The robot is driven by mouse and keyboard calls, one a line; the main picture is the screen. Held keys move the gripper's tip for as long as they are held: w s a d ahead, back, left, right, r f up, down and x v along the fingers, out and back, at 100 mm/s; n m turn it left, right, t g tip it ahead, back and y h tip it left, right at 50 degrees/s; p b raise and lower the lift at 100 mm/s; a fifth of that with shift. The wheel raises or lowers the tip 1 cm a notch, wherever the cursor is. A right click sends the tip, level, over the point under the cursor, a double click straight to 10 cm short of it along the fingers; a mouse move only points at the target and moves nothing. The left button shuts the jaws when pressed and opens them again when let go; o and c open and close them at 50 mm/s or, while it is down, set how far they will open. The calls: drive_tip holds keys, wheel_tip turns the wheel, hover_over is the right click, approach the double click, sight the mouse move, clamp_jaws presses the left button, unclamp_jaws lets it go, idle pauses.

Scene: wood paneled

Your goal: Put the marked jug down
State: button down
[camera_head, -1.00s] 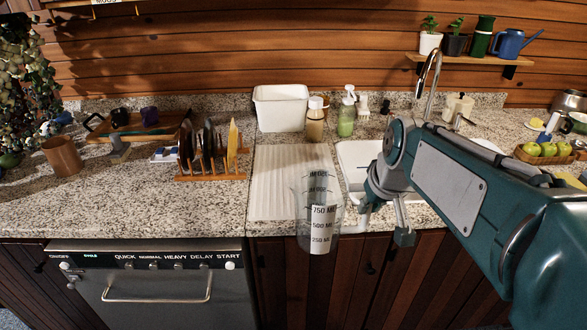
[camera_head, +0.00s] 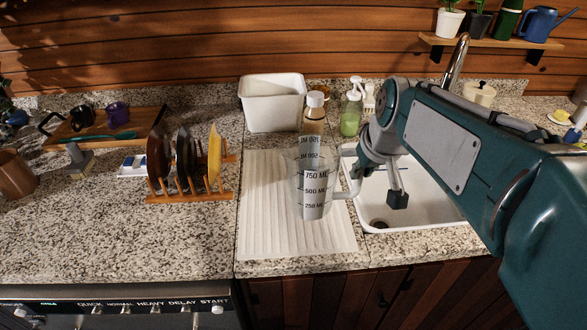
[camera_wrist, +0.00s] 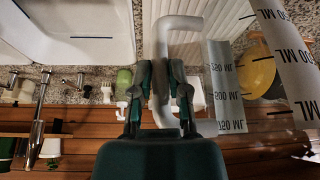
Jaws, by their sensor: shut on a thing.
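The marked jug (camera_head: 314,190) is clear, with 250, 500 and 750 ML marks, and looks upright in the head view. It shows over the white ribbed draining mat (camera_head: 262,225); I cannot tell whether its base touches the mat. My gripper (camera_head: 372,185) is at the jug's right side, shut on its pale handle (camera_head: 346,190). In the wrist view the gripper (camera_wrist: 160,95) has its fingers around the handle (camera_wrist: 163,45), and the jug's marked wall (camera_wrist: 228,85) is at right.
The white sink (camera_head: 425,205) is right of the mat. A plate rack (camera_head: 190,190) stands left. Behind are a white tub (camera_head: 272,103), a brown bottle (camera_head: 313,115) and a green soap dispenser (camera_head: 351,115). The mat's front is clear.

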drive_tip(key=shift+w+a+f, duration=0.45)
drive_tip(key=shift+w+f, duration=1.7)
drive_tip(key=shift+w, duration=0.05)
drive_tip(key=shift+w+a+f, duration=0.4)
drive_tip(key=shift+w+f, duration=1.75)
drive_tip(key=shift+w, duration=0.1)
drive_tip(key=shift+w+a+f, duration=0.45)
drive_tip(key=shift+w+f, duration=1.7)
drive_tip(key=shift+w, duration=0.05)
drive_tip(key=shift+f, duration=0.1)
drive_tip(key=c, duration=0.6)
unclamp_jaws()
